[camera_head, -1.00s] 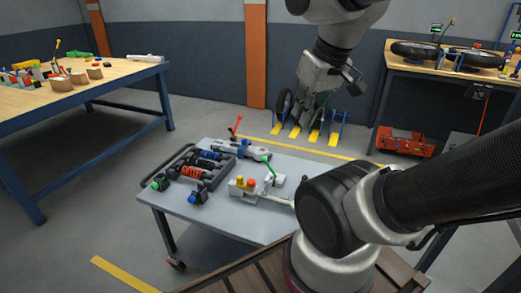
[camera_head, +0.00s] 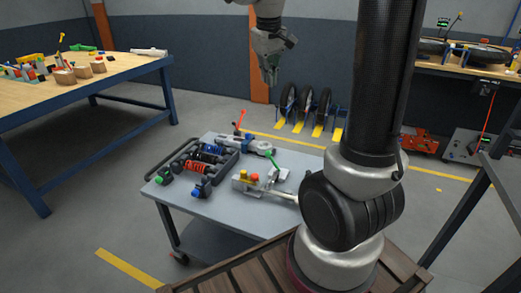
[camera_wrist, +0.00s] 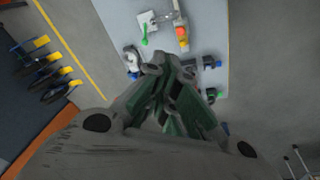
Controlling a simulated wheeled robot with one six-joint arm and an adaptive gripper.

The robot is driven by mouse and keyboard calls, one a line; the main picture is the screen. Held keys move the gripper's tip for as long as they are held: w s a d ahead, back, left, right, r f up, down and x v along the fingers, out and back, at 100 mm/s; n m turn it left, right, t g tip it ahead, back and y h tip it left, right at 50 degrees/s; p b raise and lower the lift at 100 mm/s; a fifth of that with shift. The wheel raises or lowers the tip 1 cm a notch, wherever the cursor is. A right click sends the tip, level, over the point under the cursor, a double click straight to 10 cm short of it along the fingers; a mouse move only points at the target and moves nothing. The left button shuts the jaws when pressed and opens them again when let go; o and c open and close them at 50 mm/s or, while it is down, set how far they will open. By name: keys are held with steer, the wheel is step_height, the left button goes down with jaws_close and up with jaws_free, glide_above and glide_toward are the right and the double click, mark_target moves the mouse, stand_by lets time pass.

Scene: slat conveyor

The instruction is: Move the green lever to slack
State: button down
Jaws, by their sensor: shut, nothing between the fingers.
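The green lever (camera_head: 272,160) stands on a small pale block on the grey cart top (camera_head: 232,215), leaning up and to the left from its base. In the wrist view the green lever (camera_wrist: 144,38) shows near the top, beyond my fingers. My gripper (camera_head: 271,78) is shut and empty, pointing down, well above and beyond the cart in the head view. In the wrist view my gripper (camera_wrist: 168,68) has its fingertips together over the cart's edge. No slack marking is readable.
A red lever (camera_head: 239,119) stands near a grey clamp-like part at the cart's back. A dark tray (camera_head: 178,165) of shock absorbers lies on the left. Yellow and red knobs (camera_head: 248,177) sit beside the green lever. Wheels (camera_head: 305,105) stand behind on the floor.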

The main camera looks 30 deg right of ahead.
steer(key=w+d+f+g+h, duration=0.1)
steer(key=w+d+f+g, duration=0.15)
steer(key=w+f, duration=1.25)
steer(key=w+d+f+n, duration=0.1)
steer(key=w+f, duration=0.3)
steer(key=f, duration=0.4)
steer(key=w+d+f, duration=0.1)
steer(key=w+f, duration=0.3)
steer(key=f, duration=0.4)
steer(key=shift+f+n+g+h, duration=0.25)
steer(key=shift+n+g+h, duration=0.1)
steer(key=shift+n+h, duration=0.05)
steer(key=shift+w, duration=0.1)
steer(key=x, duration=0.9)
steer(key=shift+f, duration=0.25)
steer(key=shift+s+d+f, duration=0.1)
steer(key=shift+s+d, duration=0.05)
steer(key=shift+s, duration=0.15)
steer(key=shift+s+d+r, duration=0.1)
steer(key=shift+s+r, duration=0.3)
steer(key=shift+s, duration=0.35)
steer(key=shift+s+r, duration=0.4)
steer(key=shift+s, duration=0.35)
